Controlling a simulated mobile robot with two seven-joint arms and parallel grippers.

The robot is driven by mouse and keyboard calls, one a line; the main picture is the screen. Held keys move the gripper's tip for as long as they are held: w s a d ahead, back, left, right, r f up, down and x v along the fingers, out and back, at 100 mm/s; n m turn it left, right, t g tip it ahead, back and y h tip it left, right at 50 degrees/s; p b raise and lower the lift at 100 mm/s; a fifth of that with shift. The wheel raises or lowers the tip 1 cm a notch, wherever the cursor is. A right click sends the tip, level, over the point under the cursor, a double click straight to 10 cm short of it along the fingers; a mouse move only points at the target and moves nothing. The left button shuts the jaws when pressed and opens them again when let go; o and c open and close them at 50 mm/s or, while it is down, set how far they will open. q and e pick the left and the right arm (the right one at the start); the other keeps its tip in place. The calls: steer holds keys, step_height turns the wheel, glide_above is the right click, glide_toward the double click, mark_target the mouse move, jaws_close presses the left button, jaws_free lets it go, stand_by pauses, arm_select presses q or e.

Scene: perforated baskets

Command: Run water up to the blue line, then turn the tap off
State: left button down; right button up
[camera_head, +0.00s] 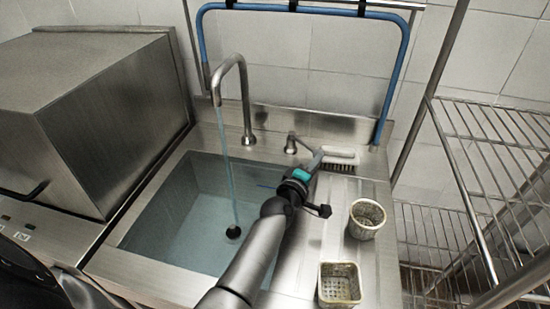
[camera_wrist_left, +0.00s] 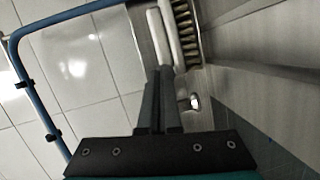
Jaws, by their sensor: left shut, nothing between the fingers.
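The tap's tall curved spout (camera_head: 244,95) stands behind the sink (camera_head: 140,235), and a thin stream of water (camera_head: 229,175) runs from it into the basin. The blue line (camera_head: 265,186) shows on the basin's back wall, partly behind my left gripper. The basin looks blue-tinted and its dark drain (camera_head: 233,232) shows; I cannot tell the exact water level. The tap's lever (camera_head: 298,140) stands right of the spout. My left gripper (camera_head: 318,158) is shut and empty, just in front of the lever's right side; contact cannot be told. Its fingers show in the left wrist view (camera_wrist_left: 158,98). My right gripper is out of view.
A white brush (camera_head: 341,156) lies behind my left fingertips; it also shows in the left wrist view (camera_wrist_left: 162,35). Two perforated baskets (camera_head: 367,219) (camera_head: 340,284) stand on the drainboard. A steel box (camera_head: 100,110) is left and a wire rack (camera_head: 500,150) right.

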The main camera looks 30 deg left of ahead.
arm_select(q)
steer(key=shift+w+d, duration=0.65)
steer(key=shift+w, duration=0.35)
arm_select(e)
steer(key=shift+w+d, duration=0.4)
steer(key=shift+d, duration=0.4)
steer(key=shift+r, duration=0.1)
